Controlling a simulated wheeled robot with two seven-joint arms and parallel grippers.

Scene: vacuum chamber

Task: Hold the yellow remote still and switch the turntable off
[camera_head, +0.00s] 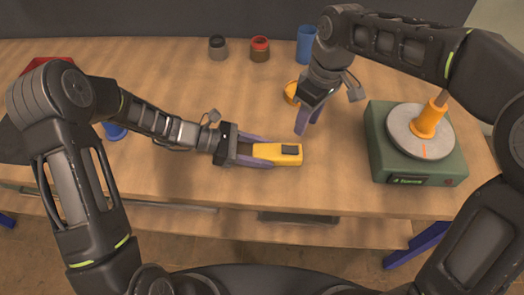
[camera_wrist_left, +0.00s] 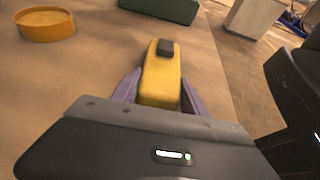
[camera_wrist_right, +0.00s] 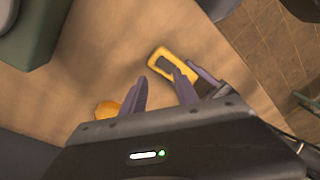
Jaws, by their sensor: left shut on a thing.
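The yellow remote (camera_head: 268,155) lies on the wooden table near its front edge, with a dark button patch at its right end. My left gripper (camera_head: 270,152) is shut on the sides of the remote; its purple fingers also flank it in the left wrist view (camera_wrist_left: 160,93). The turntable (camera_head: 420,134) is a grey disc on a green box at the right, with an orange piece (camera_head: 427,122) on it.
A yellow ring-like dish (camera_head: 291,92) sits behind my right gripper. A blue cup (camera_head: 306,45), a red-topped jar (camera_head: 260,48) and a grey jar (camera_head: 217,47) stand at the back. A red item (camera_head: 48,66) is at the left. The table between remote and turntable is clear.

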